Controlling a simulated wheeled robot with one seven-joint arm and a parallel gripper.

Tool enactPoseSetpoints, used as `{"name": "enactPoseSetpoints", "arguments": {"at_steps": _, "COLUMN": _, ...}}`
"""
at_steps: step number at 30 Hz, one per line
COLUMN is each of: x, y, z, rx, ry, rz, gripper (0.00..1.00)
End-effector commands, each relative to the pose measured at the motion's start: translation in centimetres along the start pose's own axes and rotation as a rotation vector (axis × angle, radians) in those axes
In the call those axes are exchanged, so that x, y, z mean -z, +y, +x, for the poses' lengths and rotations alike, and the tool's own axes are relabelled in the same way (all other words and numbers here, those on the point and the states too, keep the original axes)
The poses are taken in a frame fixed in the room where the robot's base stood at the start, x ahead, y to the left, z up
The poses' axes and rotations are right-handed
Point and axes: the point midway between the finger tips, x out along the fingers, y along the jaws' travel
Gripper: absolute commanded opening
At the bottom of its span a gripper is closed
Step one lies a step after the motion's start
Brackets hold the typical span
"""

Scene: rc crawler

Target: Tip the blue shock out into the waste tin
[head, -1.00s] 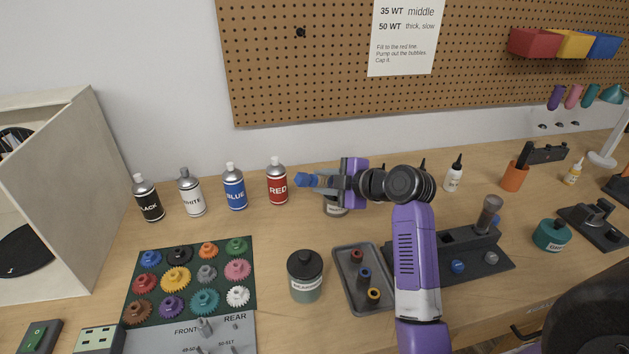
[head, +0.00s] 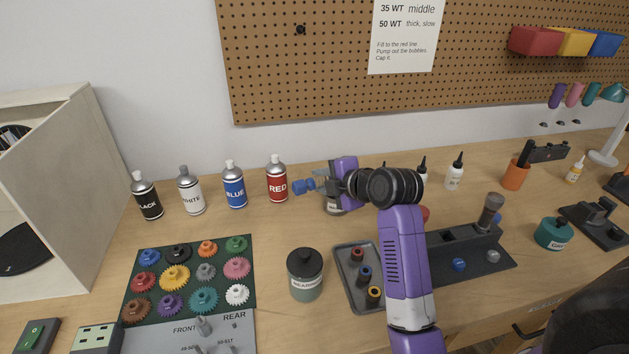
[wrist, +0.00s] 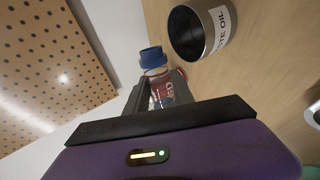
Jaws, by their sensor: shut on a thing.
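The blue shock shows its blue end (head: 303,187) at the left of my gripper in the head view. In the wrist view, the shock's clear body (wrist: 158,88) has reddish marks and a blue cap (wrist: 152,57). My gripper (head: 322,185) is shut on the body, with a dark finger on each side. The shock lies roughly sideways, blue end pointing left in the head view. The waste tin (wrist: 205,30), a metal can labelled oil, has its dark open mouth beside the shock. In the head view the tin (head: 336,210) is below and partly hidden by my gripper. No falling liquid is visible.
Spray cans, including the red can (head: 277,180), stand close to the left of the shock. A lidded jar (head: 305,275) and a grey parts tray (head: 347,290) are nearer the front. White dropper bottles (head: 454,173) stand right of my arm.

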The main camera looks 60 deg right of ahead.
Motion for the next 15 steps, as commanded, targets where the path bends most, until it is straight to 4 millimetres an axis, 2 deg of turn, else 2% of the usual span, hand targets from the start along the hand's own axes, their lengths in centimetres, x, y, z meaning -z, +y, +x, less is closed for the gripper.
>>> {"name": "enactPoseSetpoints", "arguments": {"at_steps": 6, "x": 0.23, "y": -0.22, "z": 0.08, "rx": -0.001, "ry": -0.112, "rz": -0.208, "gripper": 0.0}}
{"name": "enactPoseSetpoints", "arguments": {"at_steps": 15, "x": 0.14, "y": -0.11, "z": 0.04, "rx": -0.002, "ry": -0.126, "rz": -0.23, "gripper": 0.0}}
